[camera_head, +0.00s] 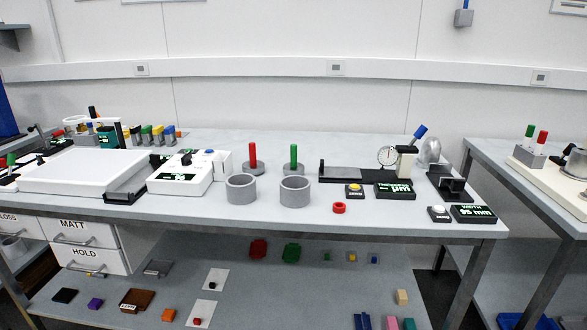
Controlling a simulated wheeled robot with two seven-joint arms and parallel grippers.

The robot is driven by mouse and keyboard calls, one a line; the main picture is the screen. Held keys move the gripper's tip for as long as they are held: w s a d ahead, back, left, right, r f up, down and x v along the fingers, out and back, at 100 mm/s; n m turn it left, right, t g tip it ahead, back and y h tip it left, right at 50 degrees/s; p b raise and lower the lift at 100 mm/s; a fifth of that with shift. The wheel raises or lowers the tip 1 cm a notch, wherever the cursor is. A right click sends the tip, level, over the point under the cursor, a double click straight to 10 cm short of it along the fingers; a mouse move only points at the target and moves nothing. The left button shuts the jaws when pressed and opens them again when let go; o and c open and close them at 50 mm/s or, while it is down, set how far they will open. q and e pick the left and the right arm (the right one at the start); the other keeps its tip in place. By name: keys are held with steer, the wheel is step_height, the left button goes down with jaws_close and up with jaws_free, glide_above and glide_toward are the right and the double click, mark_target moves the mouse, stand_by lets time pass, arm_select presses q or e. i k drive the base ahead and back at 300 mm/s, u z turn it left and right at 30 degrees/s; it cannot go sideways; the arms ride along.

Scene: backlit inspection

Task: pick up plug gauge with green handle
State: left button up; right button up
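The plug gauge with the green handle (294,154) stands upright on the table, its handle rising from a grey round base. A similar gauge with a red handle (253,155) stands just to its left. Two grey rings stand in front of them, the left ring (241,190) before the red-handled gauge and the right ring (295,192) before the green-handled one. The right ring is close in front of the green gauge's base. Neither of my grippers shows in the head view.
A white device (180,178) stands left of the gauges, and a dark rail fixture with a dial (387,157) stands to the right. The table (275,220) has a lower shelf with several small objects.

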mark_target(294, 168)
steer(key=u, duration=1.25)
steer(key=k, duration=0.15)
steer(key=z, duration=1.9)
steer(key=i, duration=1.1)
steer(key=u, duration=0.45)
